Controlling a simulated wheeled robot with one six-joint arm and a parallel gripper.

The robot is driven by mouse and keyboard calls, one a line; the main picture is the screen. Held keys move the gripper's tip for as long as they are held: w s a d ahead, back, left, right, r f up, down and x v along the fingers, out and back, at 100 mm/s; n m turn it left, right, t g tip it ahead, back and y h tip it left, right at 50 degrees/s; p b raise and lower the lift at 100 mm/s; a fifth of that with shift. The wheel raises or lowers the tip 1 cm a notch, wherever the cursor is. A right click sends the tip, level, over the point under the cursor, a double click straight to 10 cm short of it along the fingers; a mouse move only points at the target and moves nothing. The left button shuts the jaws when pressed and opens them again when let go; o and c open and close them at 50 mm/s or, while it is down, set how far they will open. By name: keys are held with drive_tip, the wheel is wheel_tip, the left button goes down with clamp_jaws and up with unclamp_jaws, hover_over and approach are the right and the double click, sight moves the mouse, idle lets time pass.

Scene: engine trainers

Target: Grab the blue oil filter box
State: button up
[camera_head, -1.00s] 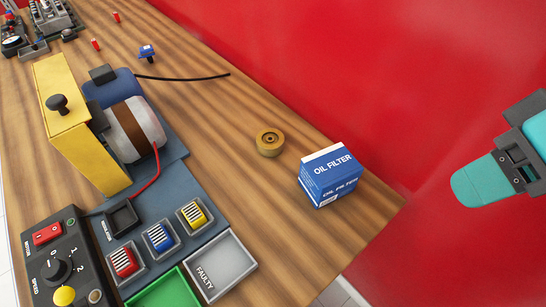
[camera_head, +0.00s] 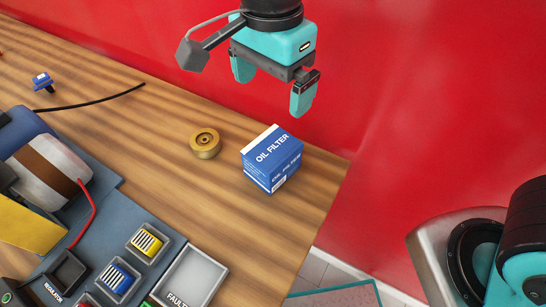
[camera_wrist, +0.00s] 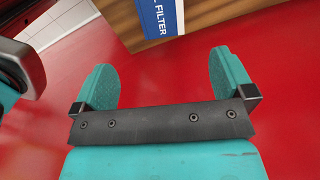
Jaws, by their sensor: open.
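The blue and white oil filter box (camera_head: 271,158) stands on the wooden bench near its right end, lettering upward. In the wrist view part of the box (camera_wrist: 160,18) shows at the top edge, beyond the fingers and between them. My gripper (camera_head: 271,88) is open and empty. In the head view it appears above and behind the box, in front of the red wall, apart from the box. In the wrist view the two teal fingers (camera_wrist: 162,80) are spread wide with nothing between them but red background.
A round brass-coloured part (camera_head: 205,143) sits just left of the box. The trainer board (camera_head: 120,215) with coloured switches and a grey "faulty" tray (camera_head: 190,277) lie nearer and left. The bench's right edge (camera_head: 325,215) is close to the box. A red wall (camera_head: 420,100) stands behind.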

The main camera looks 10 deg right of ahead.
sight(272, 147)
wheel_tip(272, 147, down, 17)
drive_tip(key=shift+w+f+p, duration=0.1)
drive_tip(key=shift+p, duration=0.35)
drive_tip(key=c, duration=1)
drive_tip(key=shift+r, duration=0.2)
